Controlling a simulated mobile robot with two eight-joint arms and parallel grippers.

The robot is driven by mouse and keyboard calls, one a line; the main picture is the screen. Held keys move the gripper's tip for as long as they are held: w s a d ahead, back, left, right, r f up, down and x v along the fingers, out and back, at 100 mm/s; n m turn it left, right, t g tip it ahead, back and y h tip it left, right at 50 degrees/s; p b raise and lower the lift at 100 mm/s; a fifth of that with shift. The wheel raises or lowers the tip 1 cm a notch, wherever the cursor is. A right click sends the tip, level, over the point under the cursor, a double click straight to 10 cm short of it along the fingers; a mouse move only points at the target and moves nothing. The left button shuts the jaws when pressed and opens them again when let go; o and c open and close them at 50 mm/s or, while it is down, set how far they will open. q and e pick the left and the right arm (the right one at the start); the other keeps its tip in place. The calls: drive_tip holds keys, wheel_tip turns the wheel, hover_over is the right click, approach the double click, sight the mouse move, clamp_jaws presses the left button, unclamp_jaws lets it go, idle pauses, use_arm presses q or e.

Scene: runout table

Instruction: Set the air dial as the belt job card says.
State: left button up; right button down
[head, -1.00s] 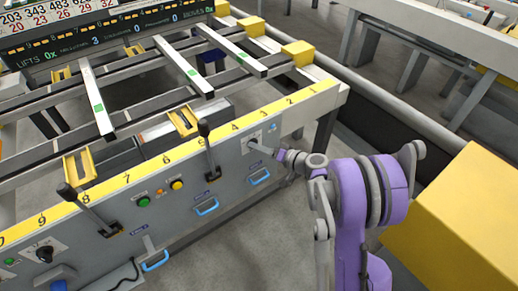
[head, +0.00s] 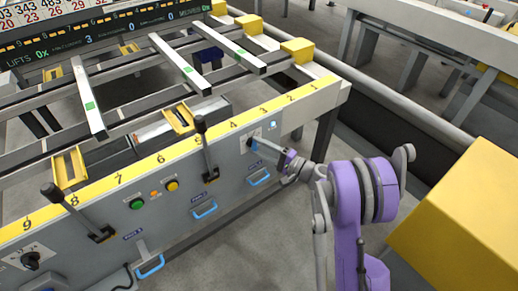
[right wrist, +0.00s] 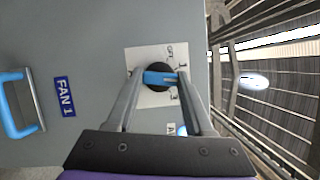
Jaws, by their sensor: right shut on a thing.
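The air dial (right wrist: 157,78) is a round black knob with a blue pointer bar on a white plate, centred in the right wrist view. In the head view the dial (head: 250,141) sits on the grey front panel below number 3. My right gripper (right wrist: 160,82) is shut on the dial, one finger on each side of the bar. In the head view my right gripper (head: 258,145) reaches it from the right. The plate shows "OFF" and small digits, partly covered by the knob and fingers. A label below is mostly hidden. My left gripper is out of view. I cannot identify the job card.
A blue handle (right wrist: 20,103) and a "FAN 1" label (right wrist: 64,97) lie left of the dial. Black levers (head: 206,150) stick out along the panel. Another dial (head: 31,260) is at far left. A yellow block (head: 460,215) stands at right.

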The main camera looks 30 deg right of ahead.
drive_tip(key=shift+f+m+t+b, duration=0.1)
drive_tip(key=shift+m+t+b, duration=0.2)
drive_tip(key=shift+m, duration=0.5)
drive_tip(key=shift+c, duration=1.4)
unclamp_jaws()
drive_tip(key=p+v, duration=0.1)
drive_tip(key=v, duration=1)
drive_tip(key=shift+a, duration=0.1)
